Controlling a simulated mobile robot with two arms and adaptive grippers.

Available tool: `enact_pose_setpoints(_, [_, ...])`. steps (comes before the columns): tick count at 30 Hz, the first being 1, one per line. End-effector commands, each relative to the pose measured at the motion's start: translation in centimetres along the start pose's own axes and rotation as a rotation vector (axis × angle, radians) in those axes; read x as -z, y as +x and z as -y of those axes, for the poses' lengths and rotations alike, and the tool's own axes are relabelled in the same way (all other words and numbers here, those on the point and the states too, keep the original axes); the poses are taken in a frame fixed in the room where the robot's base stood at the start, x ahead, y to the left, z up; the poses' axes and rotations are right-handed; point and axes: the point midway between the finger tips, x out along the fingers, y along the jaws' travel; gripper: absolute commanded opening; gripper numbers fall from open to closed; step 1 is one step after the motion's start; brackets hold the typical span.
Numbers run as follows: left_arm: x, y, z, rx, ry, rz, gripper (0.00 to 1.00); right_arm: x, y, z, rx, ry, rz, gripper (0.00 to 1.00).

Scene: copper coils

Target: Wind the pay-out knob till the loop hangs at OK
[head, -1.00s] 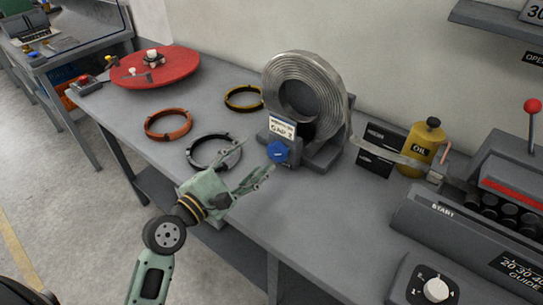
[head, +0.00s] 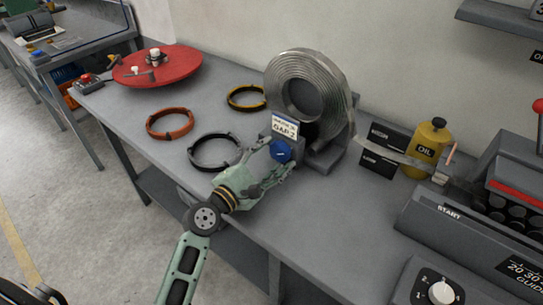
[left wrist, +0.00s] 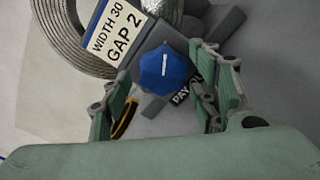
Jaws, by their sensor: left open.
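The blue pay-out knob (head: 281,150) sits on the front of the coil stand, and it shows in the left wrist view (left wrist: 163,70) with a white line on its face. My left gripper (head: 275,163) is open at the knob. In the left wrist view its fingers (left wrist: 162,80) stand on either side of the knob; I cannot tell whether they touch it. The metal coil (head: 306,90) stands upright on its holder. A strip (head: 388,154) runs from it to the machine at the right. No OK mark is readable. My right gripper is out of view.
A sign (head: 285,128) reading GAP 2 is above the knob. Black (head: 214,167), orange (head: 170,138) and yellow-black (head: 246,98) rings lie left of it. A yellow oil can (head: 428,150), black boxes (head: 382,150) and a white dial (head: 440,292) are at right.

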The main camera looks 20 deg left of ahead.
Motion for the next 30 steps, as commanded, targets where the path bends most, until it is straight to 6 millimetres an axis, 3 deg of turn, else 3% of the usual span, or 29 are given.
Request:
enact_pose_setpoints(2, [0.0,0.0,0.0,0.000,0.000,0.000,0.53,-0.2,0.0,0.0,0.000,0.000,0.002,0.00])
enact_pose_setpoints(16, [0.0,-0.1,-0.1,-0.002,0.001,0.000,0.13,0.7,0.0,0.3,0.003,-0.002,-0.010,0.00])
enact_pose_setpoints(30, [-0.1,-0.1,-0.3,-0.005,0.130,0.000,0.13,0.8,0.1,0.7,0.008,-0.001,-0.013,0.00])
